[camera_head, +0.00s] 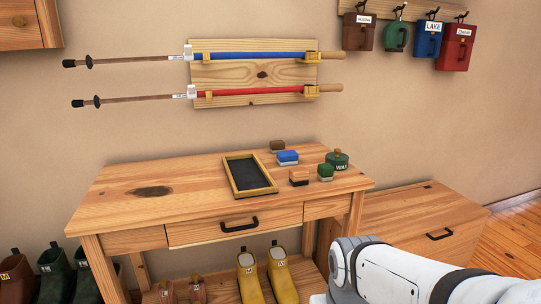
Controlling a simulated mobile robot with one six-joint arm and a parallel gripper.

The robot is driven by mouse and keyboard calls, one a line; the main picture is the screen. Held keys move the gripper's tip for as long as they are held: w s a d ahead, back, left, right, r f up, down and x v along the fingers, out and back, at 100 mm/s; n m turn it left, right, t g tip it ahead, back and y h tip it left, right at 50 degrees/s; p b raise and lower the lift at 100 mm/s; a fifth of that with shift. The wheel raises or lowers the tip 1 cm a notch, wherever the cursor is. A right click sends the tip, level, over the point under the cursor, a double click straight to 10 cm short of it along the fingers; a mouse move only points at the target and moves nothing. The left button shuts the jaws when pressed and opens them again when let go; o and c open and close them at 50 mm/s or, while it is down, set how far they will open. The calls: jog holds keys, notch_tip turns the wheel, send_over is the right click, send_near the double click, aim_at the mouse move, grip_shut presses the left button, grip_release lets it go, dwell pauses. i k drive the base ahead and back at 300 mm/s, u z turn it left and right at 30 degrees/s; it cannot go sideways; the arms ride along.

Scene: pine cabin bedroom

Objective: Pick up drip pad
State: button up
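A shallow wooden-framed tray with a dark inner surface (246,173) lies on the wooden table (200,210), right of its middle. The dark surface looks flat and empty, and it is the only pad-like thing I see; I cannot tell if it is a separate pad lying in the frame. Part of my white arm shows at the lower right, in front of the table's right side and the low chest. My gripper is not in view.
Several small blocks or brushes, one blue (288,157), and a green wax tin (337,160) stand close right of the tray. The table's left side is bare. Boots, including a yellow pair (265,275), stand below. A low chest (420,222) is at right.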

aim_at(290, 157)
jog(key=i, duration=0.85)
